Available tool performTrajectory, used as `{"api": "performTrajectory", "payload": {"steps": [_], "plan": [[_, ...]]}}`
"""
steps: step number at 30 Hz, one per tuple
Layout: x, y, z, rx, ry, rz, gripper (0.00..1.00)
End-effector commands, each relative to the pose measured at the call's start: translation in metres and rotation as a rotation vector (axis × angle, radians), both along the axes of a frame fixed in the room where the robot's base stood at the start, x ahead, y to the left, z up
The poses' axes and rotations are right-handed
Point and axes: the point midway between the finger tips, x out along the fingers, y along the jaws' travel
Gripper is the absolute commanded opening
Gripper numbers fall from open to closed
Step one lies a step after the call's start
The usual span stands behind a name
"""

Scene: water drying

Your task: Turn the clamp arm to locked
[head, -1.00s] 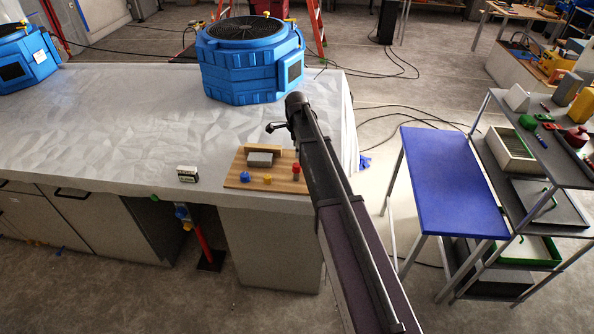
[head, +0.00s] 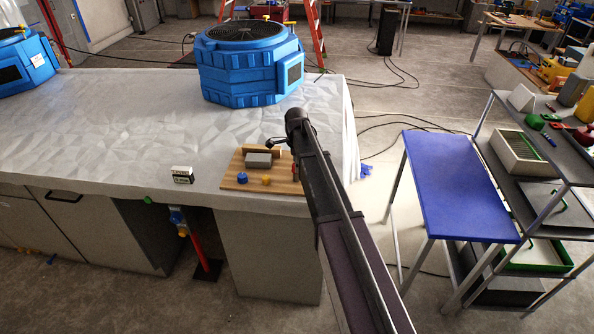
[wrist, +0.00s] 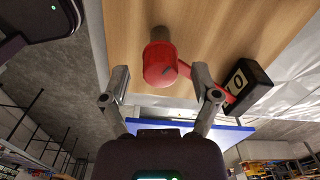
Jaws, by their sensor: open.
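A wooden board (head: 231,183) lies on the near right corner of the covered table. A red-capped post at its right end is mostly hidden behind my arm in the head view. In the wrist view the red cap (wrist: 159,66) is close up, with a red bar (wrist: 196,84) running right from it to a black block (wrist: 247,86) marked with a white "0". I cannot tell whether the bar joins the block. My gripper (wrist: 161,86) is open, its fingers on either side of the red cap, and shut on nothing. Contact cannot be told.
The board also carries a grey block (head: 258,160), a blue knob (head: 242,177) and a yellow knob (head: 266,180). A small black-and-white box (head: 182,175) stands left of it. A blue fan (head: 250,65) stands behind. A blue-topped table (head: 455,185) is at right.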

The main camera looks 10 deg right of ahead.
Motion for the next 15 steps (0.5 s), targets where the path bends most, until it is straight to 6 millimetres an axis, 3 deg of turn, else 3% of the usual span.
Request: {"api": "performTrajectory", "payload": {"steps": [15], "plan": [[0.0000, 0.0001, -0.0097, 0.000, 0.000, 0.000, 0.79]]}}
